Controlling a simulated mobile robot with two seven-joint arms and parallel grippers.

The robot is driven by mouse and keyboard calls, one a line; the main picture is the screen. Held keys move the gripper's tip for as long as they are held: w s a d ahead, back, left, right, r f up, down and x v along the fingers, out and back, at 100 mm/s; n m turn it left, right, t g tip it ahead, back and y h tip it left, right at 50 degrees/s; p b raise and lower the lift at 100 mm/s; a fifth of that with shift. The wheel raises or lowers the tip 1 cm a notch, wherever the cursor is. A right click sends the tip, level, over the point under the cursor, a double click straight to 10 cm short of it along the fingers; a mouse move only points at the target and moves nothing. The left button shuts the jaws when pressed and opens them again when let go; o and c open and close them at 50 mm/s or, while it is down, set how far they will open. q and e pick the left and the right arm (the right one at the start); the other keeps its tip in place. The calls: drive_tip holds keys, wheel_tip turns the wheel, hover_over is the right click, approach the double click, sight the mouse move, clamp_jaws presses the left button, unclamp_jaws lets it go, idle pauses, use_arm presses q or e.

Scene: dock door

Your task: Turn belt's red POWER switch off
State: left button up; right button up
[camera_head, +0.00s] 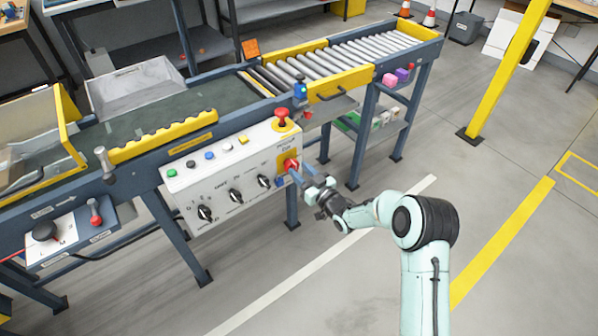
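The red POWER switch (291,164) sits on a yellow plate at the right end of the white control panel (222,185) on the belt's front. My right gripper (300,171) is just in front of it, to its lower right. Its two fingers show apart, with their tips close to the switch. I cannot tell whether they touch it. The switch's exact angle is too small to read. My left gripper is not in view.
A red mushroom button (281,119) stands above the switch on the panel. Black knobs (235,196) and small coloured buttons (210,155) lie to the left. A roller conveyor (350,58) runs to the upper right. A yellow post (505,75) stands at the right. The floor between is clear.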

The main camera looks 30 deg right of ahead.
drive_tip(key=shift+w, duration=0.55)
clamp_jaws()
